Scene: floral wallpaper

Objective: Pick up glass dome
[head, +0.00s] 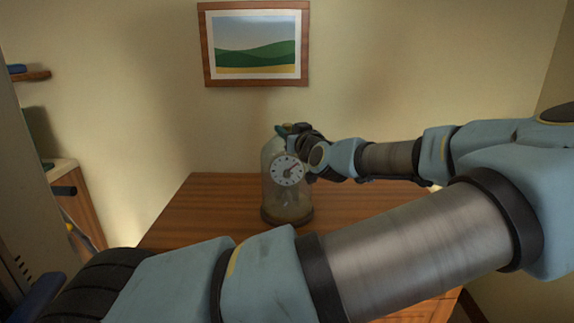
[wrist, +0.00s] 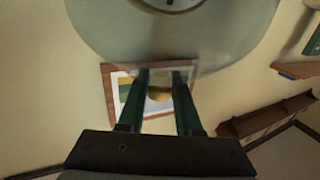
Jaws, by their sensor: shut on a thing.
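The glass dome (head: 272,165) is a clear bell shape around a white clock face (head: 288,171), above a dark round base (head: 287,217) at the middle of the wooden table. My gripper (head: 285,130) is at the top of the dome, coming from the right. In the wrist view, the green fingers of my gripper (wrist: 160,76) are shut on the dome's small brownish knob (wrist: 159,94). The glass of the dome (wrist: 180,45) fills the top of that view, with part of the clock at the upper edge. I cannot tell whether the dome touches its base.
The wooden table (head: 200,205) is bare to the left of the dome. A framed landscape picture (head: 254,45) hangs on the wall behind. A shelf (head: 30,75) and a cabinet (head: 75,205) stand at the far left. My arm hides much of the table's front and right.

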